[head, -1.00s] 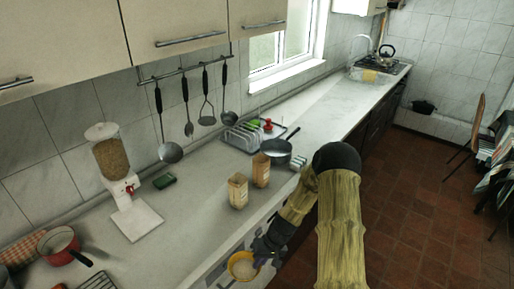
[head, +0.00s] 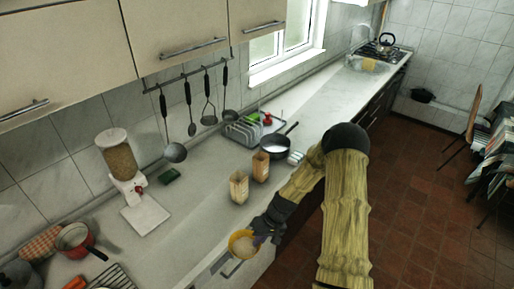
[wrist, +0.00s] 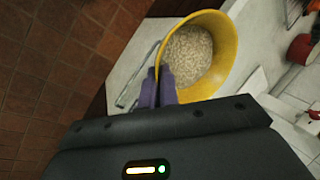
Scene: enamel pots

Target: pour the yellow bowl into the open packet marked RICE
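The yellow bowl (head: 233,243) is at the counter's front edge in the head view, with pale grains inside. In the wrist view the bowl (wrist: 229,45) shows the grains (wrist: 187,52) filling its lower part. My gripper (head: 259,234) is shut on the bowl's rim, and its purple fingers (wrist: 158,88) pinch the rim in the wrist view. Two open tan packets stand upright on the counter beyond the bowl: a nearer one (head: 239,187) and a farther one (head: 261,168). I cannot read the marking on either, so I cannot tell which is RICE.
A pan (head: 275,146) and a dish rack (head: 243,132) stand behind the packets. A grain dispenser (head: 120,160) and a green sponge (head: 169,175) are to the left. A red pot (head: 75,240) is at the far left.

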